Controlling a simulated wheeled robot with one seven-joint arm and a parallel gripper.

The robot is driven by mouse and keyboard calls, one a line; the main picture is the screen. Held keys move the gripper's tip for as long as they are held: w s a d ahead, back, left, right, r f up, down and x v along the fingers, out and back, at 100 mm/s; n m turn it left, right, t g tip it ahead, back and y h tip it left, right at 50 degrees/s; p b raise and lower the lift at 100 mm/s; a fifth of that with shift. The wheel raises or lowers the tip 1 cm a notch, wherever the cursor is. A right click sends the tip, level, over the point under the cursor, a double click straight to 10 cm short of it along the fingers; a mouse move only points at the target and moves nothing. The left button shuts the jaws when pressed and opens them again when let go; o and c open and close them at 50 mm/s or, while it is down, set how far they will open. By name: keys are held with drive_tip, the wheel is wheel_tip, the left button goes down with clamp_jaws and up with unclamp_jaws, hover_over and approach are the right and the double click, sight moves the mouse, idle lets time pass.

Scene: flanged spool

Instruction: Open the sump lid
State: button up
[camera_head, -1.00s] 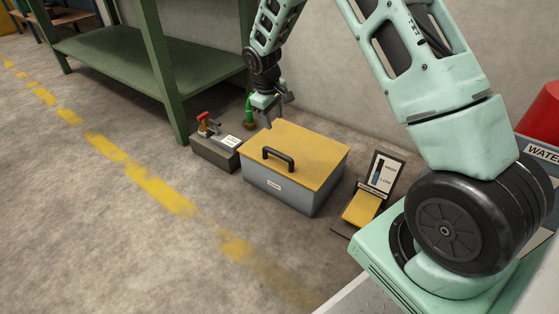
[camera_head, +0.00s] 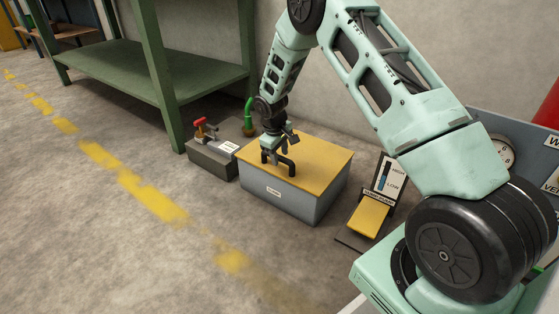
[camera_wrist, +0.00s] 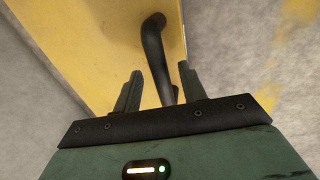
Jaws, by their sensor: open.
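The sump is a grey box (camera_head: 278,198) on the floor with a flat yellow lid (camera_head: 318,158), which lies shut on it. A black bar handle (camera_head: 287,164) stands on the lid near its front edge. In the wrist view the handle (camera_wrist: 155,50) runs between my two fingers. My gripper (camera_head: 272,157) is at the handle, pointing down, and partly hides it in the head view. In the wrist view my gripper (camera_wrist: 160,85) is open, with one finger on each side of the handle and a visible gap on the left side.
A grey block with a red-handled valve (camera_head: 206,132) stands left of the box. A yellow pedal (camera_head: 368,216) with a level gauge (camera_head: 388,175) stands to its right. A green shelf (camera_head: 150,75) is behind. The floor in front is clear.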

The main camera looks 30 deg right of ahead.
drive_tip(key=shift+f, duration=0.25)
